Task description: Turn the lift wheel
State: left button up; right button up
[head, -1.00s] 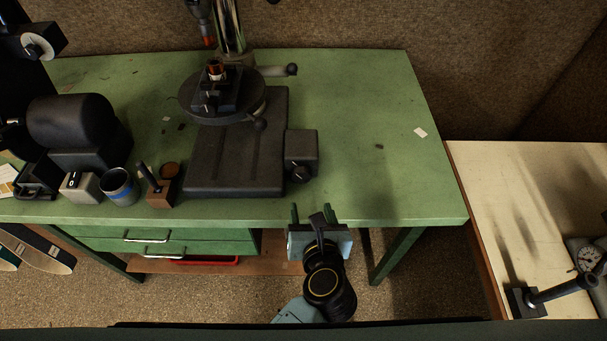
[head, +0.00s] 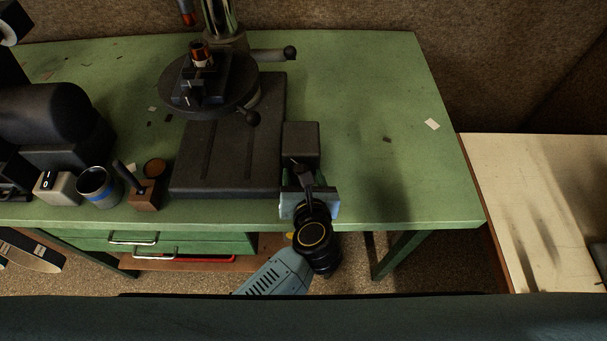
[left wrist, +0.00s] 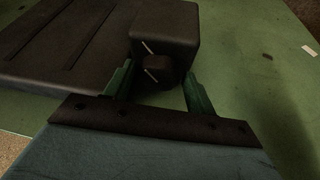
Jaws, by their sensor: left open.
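A dark box (head: 300,143) stands at the right front of the machine's black base plate. On its front face is a small dark knob with a white line, seen in the left wrist view (left wrist: 157,71); I take it for the lift wheel. Another white line is on the box above it. My left gripper (head: 303,183) is open at the box's front. In the left wrist view its green fingers (left wrist: 158,76) stand on either side of the knob, with gaps visible. In the head view the gripper largely hides the knob. My right gripper is not in view.
The black base plate (head: 220,160) carries a column and a round table (head: 175,88) with ball-ended handles. A wooden block (head: 145,193), a blue-banded cup (head: 97,187) and a grey switch box (head: 57,187) stand at left. The green bench's right side (head: 370,90) is mostly clear.

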pick_arm(q)
jog(key=shift+c, duration=0.7)
jog(key=c, duration=0.5)
jog(key=shift+d+f+m+y, duration=0.1)
jog(key=shift+d+m+y, duration=0.1)
jog(key=shift+m+y, duration=0.7)
jog(key=shift+c, duration=0.2)
jog(key=shift+m+b, duration=0.3)
jog(key=shift+m, duration=0.3)
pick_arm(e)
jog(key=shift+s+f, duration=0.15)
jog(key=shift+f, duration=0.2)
pick_arm(q)
jog(key=o, duration=0.7)
jog(key=shift+t, duration=0.3)
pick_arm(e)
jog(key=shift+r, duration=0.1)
